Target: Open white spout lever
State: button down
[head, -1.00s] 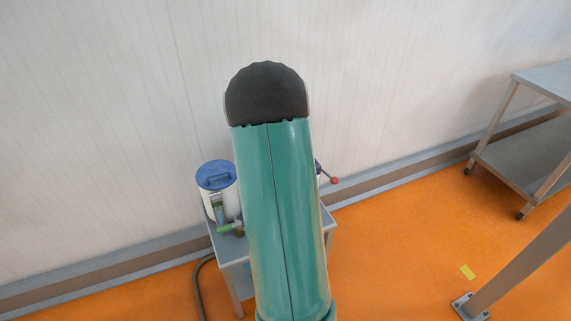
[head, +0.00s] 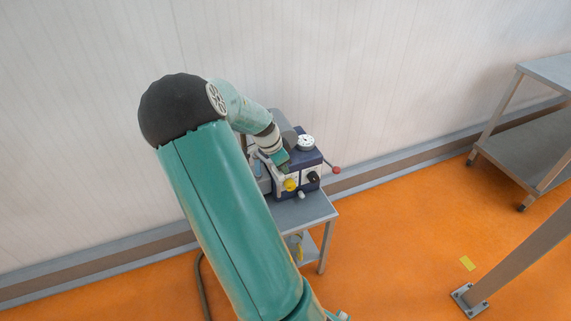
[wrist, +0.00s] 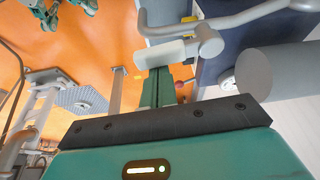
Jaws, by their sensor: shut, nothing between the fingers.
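In the wrist view a white cylindrical grip (wrist: 166,53) sits on the end of a bent grey rod (wrist: 208,42); it looks like the white spout lever, though I cannot be sure. My gripper (wrist: 156,82) is shut and empty, its green fingers pointing at the white grip and overlapping it in view. I cannot tell whether they touch. In the head view my gripper (head: 280,160) is in front of the blue and white machine (head: 308,165) on the small table. The lever is not clearly visible there.
The machine has a yellow knob (head: 291,185), a white gauge (head: 306,142) and a red-ended handle (head: 336,170). A grey cylinder (wrist: 285,70) is close on the right in the wrist view. The small table (head: 310,208) stands by the wall.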

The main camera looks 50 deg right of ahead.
jog(key=shift+w+a, duration=0.1)
jog(key=shift+a, duration=0.3)
dwell(0.3)
